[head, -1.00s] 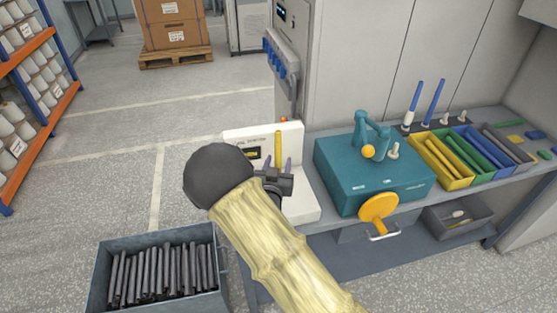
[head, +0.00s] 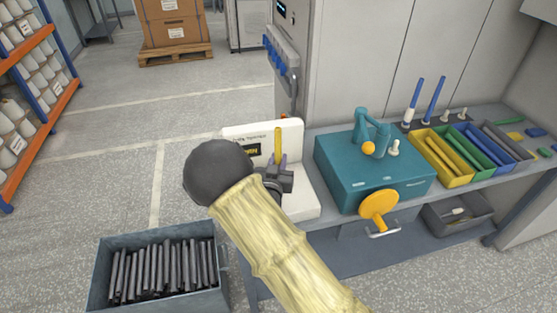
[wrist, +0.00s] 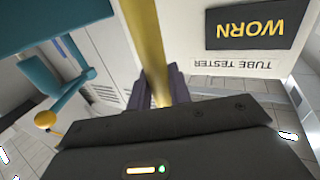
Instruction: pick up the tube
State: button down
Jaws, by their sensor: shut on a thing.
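The yellow tube (head: 278,143) stands upright in front of the white tube tester (head: 295,135). My gripper (head: 277,163) is shut on the tube, with its purple fingers on either side. In the wrist view the tube (wrist: 148,40) runs up from between the fingers (wrist: 160,84). The tester's dark display (wrist: 251,29) reads WORN there, upside down. The tube's lower end is hidden by my gripper, so I cannot tell whether it still rests in the tester.
A teal machine (head: 340,175) with an orange handwheel (head: 378,205) stands right of the tester. Beyond it are a yellow bin (head: 455,181) and other coloured bins. A grey crate (head: 165,298) of dark tubes sits lower left. Open floor lies to the left.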

aim_at(278, 137)
notch_tip(278, 137, up, 10)
jog(key=p, duration=0.5)
jog(key=shift+p, duration=0.4)
